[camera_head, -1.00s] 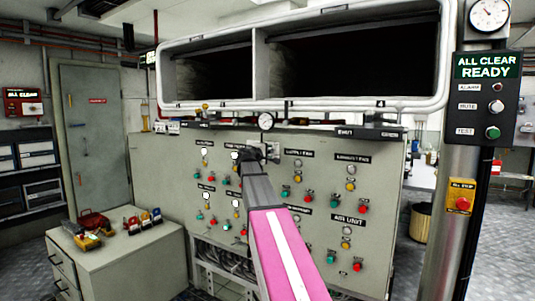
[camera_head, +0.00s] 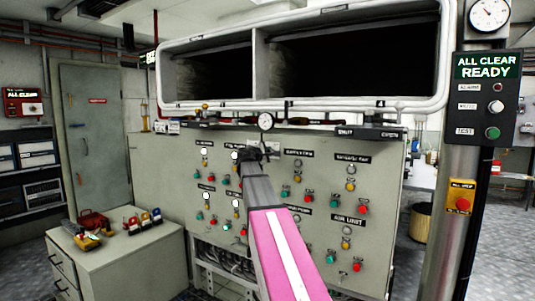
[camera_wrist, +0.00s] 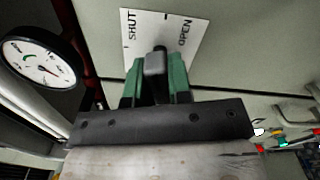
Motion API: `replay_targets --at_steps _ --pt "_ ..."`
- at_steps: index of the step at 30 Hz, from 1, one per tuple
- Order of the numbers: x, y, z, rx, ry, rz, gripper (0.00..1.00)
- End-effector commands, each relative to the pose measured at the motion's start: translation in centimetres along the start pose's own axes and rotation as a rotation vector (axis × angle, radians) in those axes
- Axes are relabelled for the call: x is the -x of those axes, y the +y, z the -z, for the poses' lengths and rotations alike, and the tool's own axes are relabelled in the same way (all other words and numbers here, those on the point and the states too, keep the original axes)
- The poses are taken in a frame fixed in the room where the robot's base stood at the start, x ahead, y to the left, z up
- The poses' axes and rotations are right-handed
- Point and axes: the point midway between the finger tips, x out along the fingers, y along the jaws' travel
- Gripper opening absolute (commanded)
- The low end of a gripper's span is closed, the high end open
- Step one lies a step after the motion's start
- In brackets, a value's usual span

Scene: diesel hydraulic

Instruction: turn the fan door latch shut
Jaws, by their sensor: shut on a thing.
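The fan door latch (camera_wrist: 154,64) is a small grey handle with a dark pivot in the wrist view. It sits on a white plate (camera_wrist: 186,22) marked SHUT on the left and OPEN on the right. My gripper (camera_wrist: 157,82) has green fingers, one on each side of the handle, and is shut on it. The handle's exact angle between the two marks is hard to tell. In the head view my gripper (camera_head: 252,156) is at the upper middle of the grey panel, and my arm hides most of the latch.
The grey control panel (camera_head: 380,190) carries several buttons and lamps around my arm. A round gauge (camera_wrist: 40,57) is close left of the latch; it also shows in the head view (camera_head: 265,121). A ledge with dark-handled tools (camera_head: 300,121) runs above. A cabinet (camera_head: 130,255) stands at left.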

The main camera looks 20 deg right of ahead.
Motion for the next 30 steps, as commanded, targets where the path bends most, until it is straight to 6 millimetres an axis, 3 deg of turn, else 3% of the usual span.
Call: replay_targets --at_steps 30 --pt "0.02 -0.10 0.01 0.952 0.000 0.002 0.00"
